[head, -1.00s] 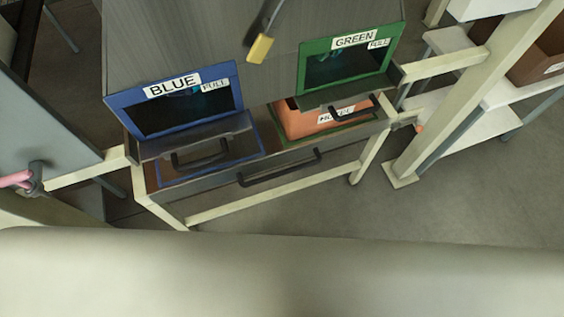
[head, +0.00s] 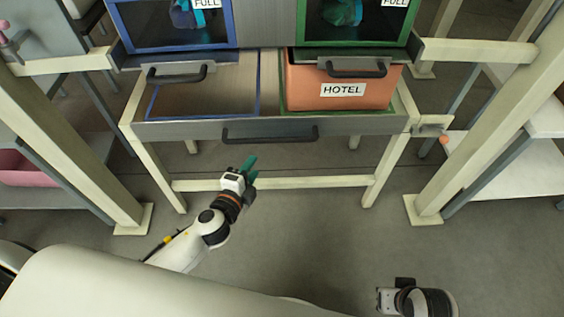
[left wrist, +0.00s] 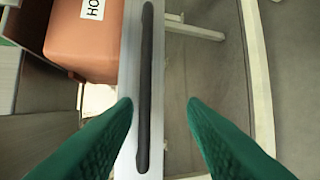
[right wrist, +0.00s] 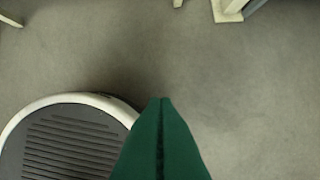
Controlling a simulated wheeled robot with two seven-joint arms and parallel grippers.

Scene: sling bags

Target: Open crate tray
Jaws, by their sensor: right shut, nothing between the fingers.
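The crate tray (head: 185,128) is a wide grey drawer on a cream frame, with a long black handle (head: 270,135) on its front. Its left part, outlined in blue, is empty; its right part, outlined in green, holds an orange crate (head: 300,92) labelled HOTEL. My left gripper (head: 250,164) is open and empty, just below and in front of the handle. In the left wrist view the handle (left wrist: 146,70) appears between the green fingertips, apparently beyond them. My right gripper (right wrist: 160,99) is shut and empty over the floor; the head view shows only its wrist at bottom right.
Two openings with blue (head: 230,25) and green (head: 294,22) frames stand above the tray, with black handles (head: 177,73) below them. Cream posts (head: 85,160) flank the tray. A latch-like part with an orange tip (head: 444,139) sticks out right. The floor in front is clear.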

